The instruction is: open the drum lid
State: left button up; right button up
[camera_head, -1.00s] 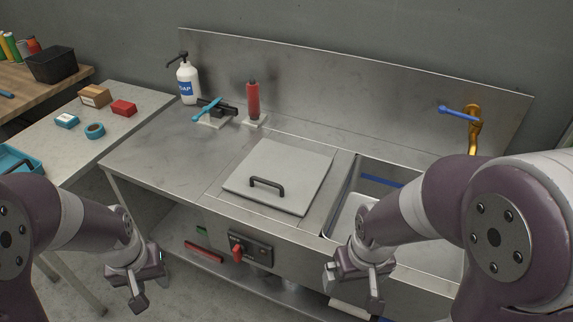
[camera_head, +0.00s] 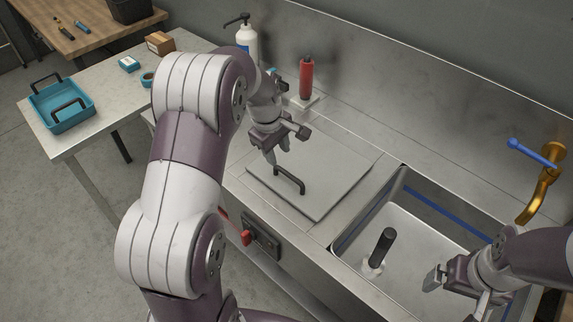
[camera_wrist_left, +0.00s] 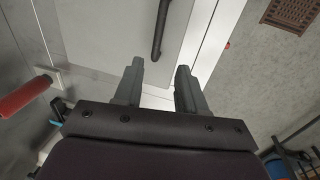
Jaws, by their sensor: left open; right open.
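The drum lid (camera_head: 325,190) is a flat square grey plate lying closed on the steel counter. A dark bar handle (camera_head: 290,180) stands near its front left edge. My left gripper (camera_head: 286,148) is open and empty above the lid, just behind the handle in the head view. In the left wrist view, the lid (camera_wrist_left: 112,35) lies beyond the open fingers (camera_wrist_left: 159,72), and the handle (camera_wrist_left: 158,30) shows ahead of the gap between them, apart from the fingers. My right gripper (camera_head: 455,290) is open and empty by the sink at the lower right.
A gold tap (camera_head: 541,190) with a blue lever stands behind. A red bottle (camera_head: 306,78) and soap bottle (camera_head: 247,45) stand at the back. A red knob (camera_head: 246,238) is on the counter front.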

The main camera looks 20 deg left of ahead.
aim_at(285, 171)
pick_arm(q)
jog(key=x, duration=0.7)
jog(key=shift+w+d+f, duration=0.15)
jog(key=shift+w+f, duration=0.05)
jog(key=shift+w, duration=0.1)
jog(key=shift+f, duration=0.25)
jog(key=shift+w+d+f, duration=0.1)
jog(key=shift+f, duration=0.1)
jog(key=shift+r, duration=0.1)
grip_shut()
